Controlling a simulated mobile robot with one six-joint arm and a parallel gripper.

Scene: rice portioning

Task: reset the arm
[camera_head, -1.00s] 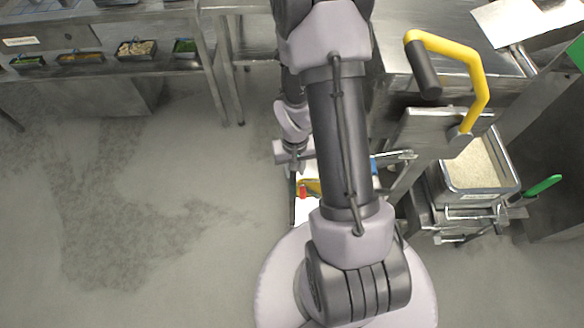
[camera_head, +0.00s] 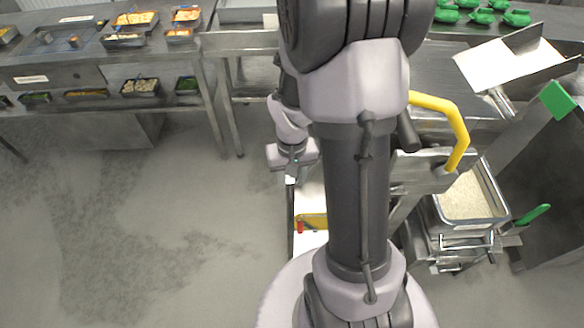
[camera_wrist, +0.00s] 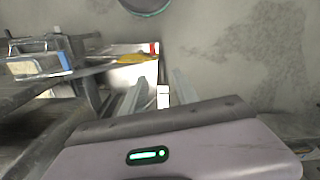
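My arm stands in the middle of the head view and hides part of the scene behind it. My gripper (camera_head: 291,178) is on the left side of the arm, pointing down over my own base. In the wrist view my gripper (camera_wrist: 158,80) shows two pale fingers with a gap between them. No object is held between the fingers.
A steel pan of rice (camera_head: 462,198) stands at the right, near a yellow handle (camera_head: 455,125). The left floor (camera_head: 130,220) is clear.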

